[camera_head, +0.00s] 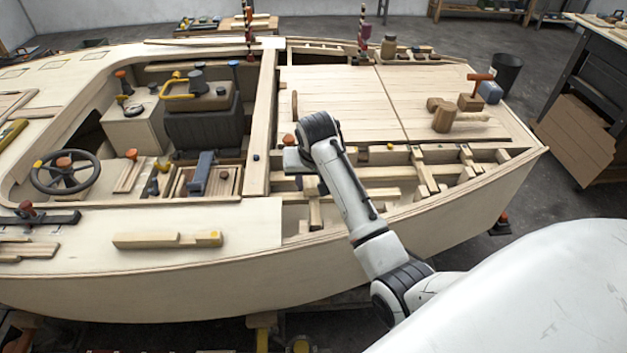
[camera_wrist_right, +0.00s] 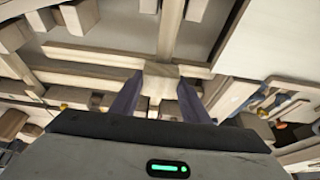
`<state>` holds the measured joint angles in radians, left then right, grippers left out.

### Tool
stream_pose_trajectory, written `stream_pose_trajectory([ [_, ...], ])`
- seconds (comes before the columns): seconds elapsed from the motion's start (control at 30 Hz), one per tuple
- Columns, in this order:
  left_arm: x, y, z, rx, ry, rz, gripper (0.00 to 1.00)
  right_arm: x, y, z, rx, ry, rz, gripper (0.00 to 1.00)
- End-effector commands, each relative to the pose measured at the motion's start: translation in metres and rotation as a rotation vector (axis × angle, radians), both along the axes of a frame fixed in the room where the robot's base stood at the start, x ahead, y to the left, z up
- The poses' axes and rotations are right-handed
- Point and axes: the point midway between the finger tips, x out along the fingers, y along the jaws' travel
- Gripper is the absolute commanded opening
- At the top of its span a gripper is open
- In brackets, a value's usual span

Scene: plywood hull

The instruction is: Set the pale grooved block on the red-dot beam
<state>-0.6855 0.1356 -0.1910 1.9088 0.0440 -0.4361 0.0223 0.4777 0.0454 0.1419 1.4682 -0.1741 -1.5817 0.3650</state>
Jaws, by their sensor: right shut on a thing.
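My right gripper (camera_head: 305,172) is over the open framed bay on the near side of the hull. In the right wrist view its two dark fingers (camera_wrist_right: 158,92) are shut on a small pale wooden block (camera_wrist_right: 158,76), which looks like the pale grooved block. Its groove cannot be made out. The block is among pale beams, and I cannot tell whether it touches one. In the head view the arm and gripper largely hide this spot. No red dot can be made out clearly on any beam, so I cannot tell which is the red-dot beam. My left gripper is not in view.
Crossing beams and small blocks (camera_head: 420,170) fill the bay to the right. A planked deck (camera_head: 335,95) lies behind, with a wooden mallet (camera_head: 445,117) on it. The cockpit with a steering wheel (camera_head: 65,172) is to the left. Loose wood strips (camera_head: 165,240) lie on the near deck.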

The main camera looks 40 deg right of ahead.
Motion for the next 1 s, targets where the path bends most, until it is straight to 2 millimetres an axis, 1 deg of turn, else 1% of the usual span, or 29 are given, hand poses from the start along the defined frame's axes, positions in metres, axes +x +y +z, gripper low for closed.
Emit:
stream_pose_trajectory([
  [0.03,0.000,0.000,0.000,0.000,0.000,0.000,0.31,0.000,0.000,-0.001,0.001,0.001,0.000,0.20],
  [0.07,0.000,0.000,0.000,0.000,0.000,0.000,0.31,0.000,0.000,-0.001,0.000,0.000,0.000,0.45],
  [0.1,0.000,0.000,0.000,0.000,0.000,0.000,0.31,0.000,0.000,-0.001,0.000,0.000,0.000,0.52],
  [0.17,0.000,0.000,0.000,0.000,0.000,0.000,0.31,0.000,0.000,-0.001,0.000,0.000,0.000,0.62],
  [0.2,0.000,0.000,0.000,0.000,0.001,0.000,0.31,0.000,0.000,-0.001,0.000,0.000,0.000,0.63],
  [0.47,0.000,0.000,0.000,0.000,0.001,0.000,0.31,0.000,0.000,0.000,0.000,0.000,0.000,0.63],
  [0.57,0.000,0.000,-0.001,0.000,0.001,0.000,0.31,-0.002,0.002,0.006,0.000,-0.002,0.000,0.63],
  [0.67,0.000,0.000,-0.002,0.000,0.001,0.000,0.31,-0.006,0.004,0.019,0.000,-0.005,0.000,0.63],
  [0.8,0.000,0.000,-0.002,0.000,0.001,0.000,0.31,-0.016,0.010,0.047,0.000,-0.005,0.000,0.63],
  [1.0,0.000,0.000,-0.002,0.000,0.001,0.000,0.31,-0.027,0.017,0.079,0.001,-0.004,0.000,0.63],
])
